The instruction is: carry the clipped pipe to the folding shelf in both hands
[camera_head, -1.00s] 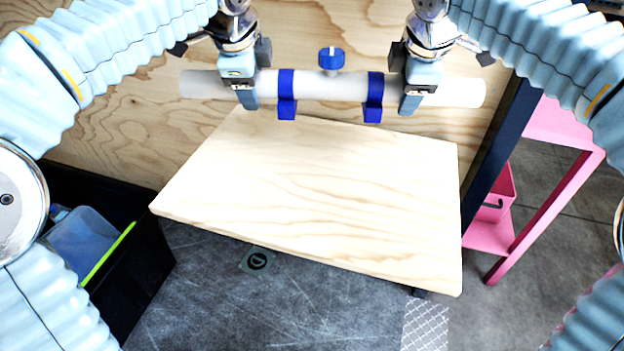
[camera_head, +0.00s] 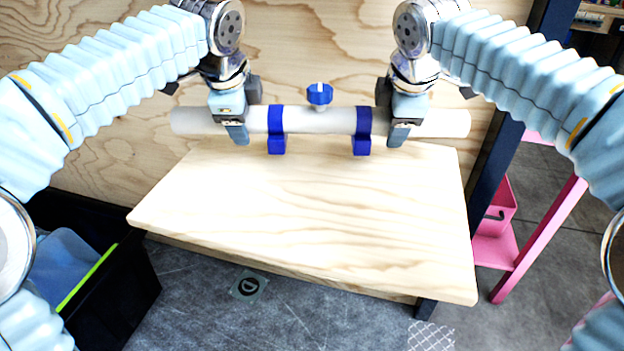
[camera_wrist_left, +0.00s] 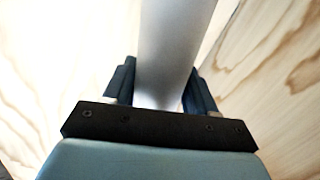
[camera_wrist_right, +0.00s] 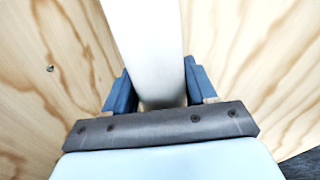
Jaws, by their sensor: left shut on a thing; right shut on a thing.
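The clipped pipe (camera_head: 320,121) is a white tube with two blue clips (camera_head: 277,130) and a blue knob (camera_head: 320,94) on top. It lies level across the head view, at the back edge of the folding shelf (camera_head: 310,215), a pale wooden board. My left gripper (camera_head: 238,135) is shut on the pipe left of the clips. My right gripper (camera_head: 398,135) is shut on it right of the clips. The pipe also runs between the fingers in the left wrist view (camera_wrist_left: 172,50) and the right wrist view (camera_wrist_right: 146,45). Whether the clips touch the board I cannot tell.
A plywood wall (camera_head: 310,50) stands behind the shelf. A black bin (camera_head: 135,285) with blue and green contents is at the lower left. A pink stand (camera_head: 545,235) is at the right beyond a dark post (camera_head: 487,185). The shelf top in front of the pipe is bare.

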